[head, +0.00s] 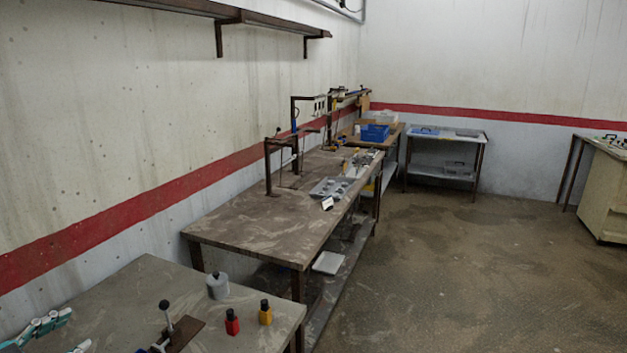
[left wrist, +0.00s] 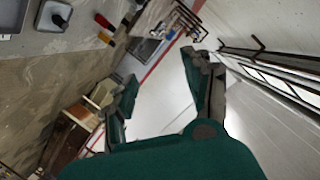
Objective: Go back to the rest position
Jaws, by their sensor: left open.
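My left gripper (head: 76,331) shows at the bottom left corner of the head view, over the near table; only its teal and pale finger parts are in the picture. In the left wrist view my left gripper (left wrist: 159,67) has its two dark green fingers spread wide apart, with nothing between them. My right gripper is in neither view.
The near table (head: 130,290) holds a grey canister (head: 217,286), a red bottle (head: 232,322), a yellow bottle (head: 265,312) and a lever device (head: 168,330). A long workbench (head: 265,228) stands beyond along the left wall. The floor (head: 440,270) to the right is clear.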

